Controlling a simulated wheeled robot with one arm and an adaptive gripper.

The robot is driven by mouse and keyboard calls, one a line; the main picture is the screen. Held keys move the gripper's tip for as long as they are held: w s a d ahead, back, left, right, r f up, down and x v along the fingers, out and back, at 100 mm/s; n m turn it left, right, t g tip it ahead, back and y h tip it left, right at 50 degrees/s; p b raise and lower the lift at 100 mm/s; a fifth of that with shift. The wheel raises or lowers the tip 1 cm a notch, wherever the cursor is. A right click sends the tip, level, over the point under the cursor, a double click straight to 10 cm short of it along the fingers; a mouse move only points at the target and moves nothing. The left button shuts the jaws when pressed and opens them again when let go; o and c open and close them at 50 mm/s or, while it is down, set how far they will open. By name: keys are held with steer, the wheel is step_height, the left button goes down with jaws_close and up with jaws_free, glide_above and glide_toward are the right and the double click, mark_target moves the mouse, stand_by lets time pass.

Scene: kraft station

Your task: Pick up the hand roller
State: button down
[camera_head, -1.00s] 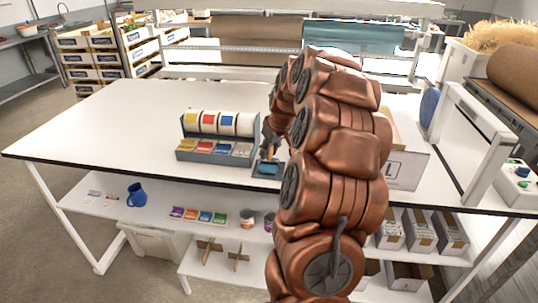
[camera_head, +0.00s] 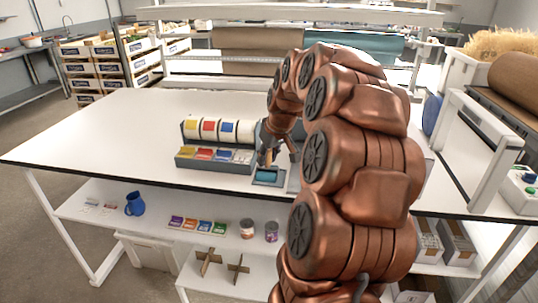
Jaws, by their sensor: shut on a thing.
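My gripper (camera_head: 268,160) is small in the head view, just above the front part of the table, right of the tape and card rack. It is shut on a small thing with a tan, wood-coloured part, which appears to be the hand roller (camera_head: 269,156). The fingers and my arm hide most of it. Below it lies a small grey tray with a blue pad (camera_head: 267,176). I cannot tell whether the held thing touches the tray.
The rack (camera_head: 215,161) with several rolls and coloured cards stands close on the left. The white tabletop (camera_head: 110,140) is clear further left. A white frame (camera_head: 475,150) stands at the right end. My arm covers the middle right.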

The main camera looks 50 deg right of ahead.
steer(key=s+a+b, duration=0.2)
steer(key=s+a, duration=0.4)
steer(key=a, duration=0.2)
steer(key=shift+s+a+r+b, duration=0.15)
steer(key=shift+a+r+b, duration=0.2)
steer(key=shift+r, duration=0.1)
